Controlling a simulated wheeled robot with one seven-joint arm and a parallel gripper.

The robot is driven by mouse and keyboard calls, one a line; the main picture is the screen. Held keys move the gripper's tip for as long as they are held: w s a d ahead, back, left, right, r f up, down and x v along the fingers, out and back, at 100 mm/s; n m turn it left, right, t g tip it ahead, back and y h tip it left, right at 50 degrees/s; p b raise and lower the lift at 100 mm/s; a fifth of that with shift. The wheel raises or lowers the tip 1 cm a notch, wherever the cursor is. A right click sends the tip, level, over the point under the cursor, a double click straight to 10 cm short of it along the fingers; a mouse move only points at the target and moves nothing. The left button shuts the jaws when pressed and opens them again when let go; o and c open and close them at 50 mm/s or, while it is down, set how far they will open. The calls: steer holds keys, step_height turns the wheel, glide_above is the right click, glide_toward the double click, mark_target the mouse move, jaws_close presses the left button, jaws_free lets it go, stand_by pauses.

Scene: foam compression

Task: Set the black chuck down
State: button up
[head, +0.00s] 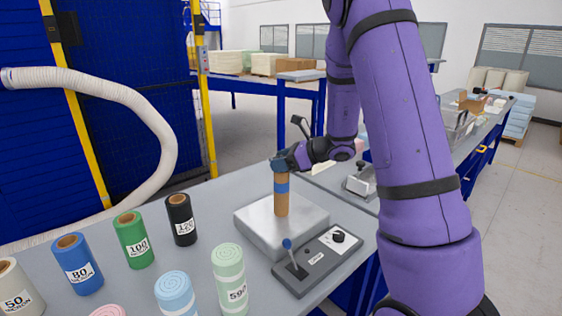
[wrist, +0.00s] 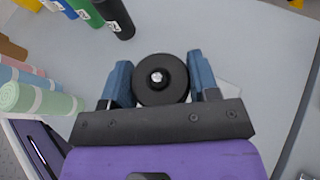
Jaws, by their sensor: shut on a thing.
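The black chuck (wrist: 160,94) is a round black disc with a silver centre in the wrist view. It sits between the two blue fingers of my gripper (wrist: 160,80), which is shut on it. In the head view my gripper (head: 280,164) is over the pale grey block (head: 255,225) on the table, and the chuck cannot be made out. A tan cylinder (head: 281,206) with a blue band stands upright below the fingers, over the block. I cannot tell whether the chuck touches it.
A control box (head: 318,270) with a blue-tipped lever and black knob adjoins the block. A black roll (head: 182,220), green roll (head: 135,240) and blue roll (head: 78,265) stand to the left. Pale green (head: 229,278) and light blue (head: 175,295) foam rolls stand in front.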

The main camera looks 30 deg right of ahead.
steer(key=shift+f, duration=0.2)
steer(key=o, duration=0.9)
steer(key=shift+o, duration=0.2)
